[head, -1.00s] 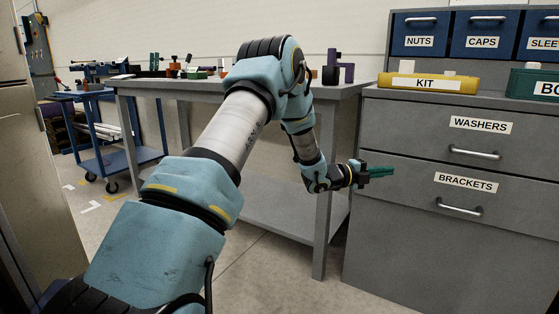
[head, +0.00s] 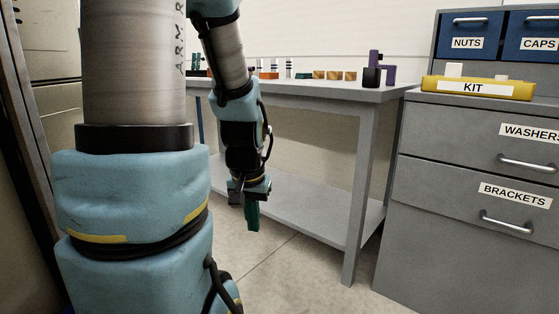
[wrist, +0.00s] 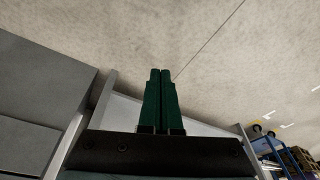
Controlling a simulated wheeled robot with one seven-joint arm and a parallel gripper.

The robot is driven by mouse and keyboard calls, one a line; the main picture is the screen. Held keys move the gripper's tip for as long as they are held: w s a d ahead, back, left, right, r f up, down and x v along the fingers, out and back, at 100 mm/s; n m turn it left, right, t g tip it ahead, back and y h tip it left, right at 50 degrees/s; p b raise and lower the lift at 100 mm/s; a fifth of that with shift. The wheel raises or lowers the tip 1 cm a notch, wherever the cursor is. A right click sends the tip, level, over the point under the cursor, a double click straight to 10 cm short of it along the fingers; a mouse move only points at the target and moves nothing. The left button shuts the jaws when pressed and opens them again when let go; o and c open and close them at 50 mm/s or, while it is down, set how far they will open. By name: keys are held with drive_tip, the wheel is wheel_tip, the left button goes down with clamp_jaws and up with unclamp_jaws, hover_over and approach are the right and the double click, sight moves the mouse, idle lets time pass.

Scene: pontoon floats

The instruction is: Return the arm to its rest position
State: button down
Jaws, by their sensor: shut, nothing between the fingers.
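My arm stands raised on the left of the head view, with its forearm hanging down. My gripper (head: 252,216) points down at the arm's end, in front of the grey workbench (head: 345,190). Its green fingers are together and hold nothing. In the wrist view the two fingers of my gripper (wrist: 160,75) lie side by side with only a thin line between them, over bare concrete floor.
A grey drawer cabinet (head: 440,180) stands at the right, with a yellow KIT tray (head: 520,92) on top. A purple and black part (head: 373,76) stands on the bench. A blue cart (wrist: 290,155) shows in the wrist view. The floor below my gripper is clear.

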drive_tip(key=s+a+n+g, duration=0.1)
drive_tip(key=s+n, duration=0.1)
drive_tip(key=s, duration=0.2)
wheel_tip(320, 180, up, 31)
drive_tip(key=p, duration=3.1)
drive_tip(key=shift+w+m, duration=0.3)
drive_tip(key=shift+w, duration=0.05)
drive_tip(key=shift+d, duration=0.1)
